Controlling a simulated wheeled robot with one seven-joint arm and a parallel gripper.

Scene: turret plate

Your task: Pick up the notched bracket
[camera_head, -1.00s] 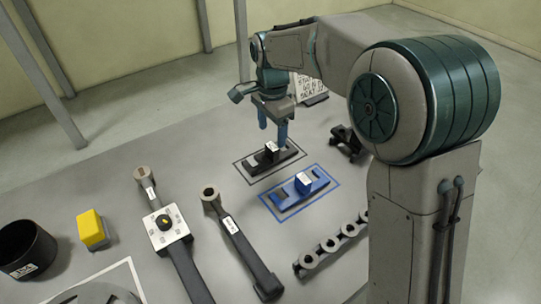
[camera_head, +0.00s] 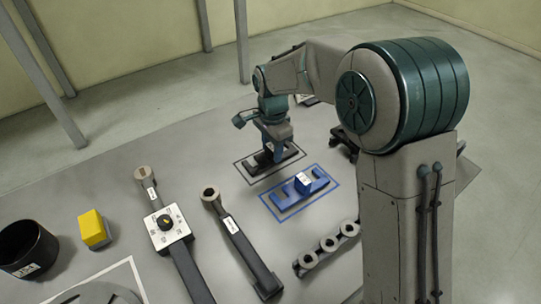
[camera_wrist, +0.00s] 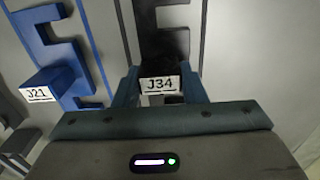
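A black notched bracket (camera_head: 257,165) lies inside a black outline on the grey table, and a blue notched bracket (camera_head: 290,195) lies inside a blue outline beside it. In the wrist view the black bracket (camera_wrist: 165,42) has notches and a raised block with a white J34 label (camera_wrist: 160,84). The blue bracket (camera_wrist: 60,52) there carries a J21 label. My gripper (camera_head: 274,155) is down at the black bracket, pointing downward. In the wrist view its fingers (camera_wrist: 160,92) stand on either side of the J34 block. I cannot tell whether they touch it.
A black cup (camera_head: 28,247), a yellow block (camera_head: 93,230), a wrench-like tool with a dial box (camera_head: 167,229), another wrench-like tool (camera_head: 240,240) and a bar with several rings (camera_head: 330,243) lie nearer. Bare table lies left of the outlines.

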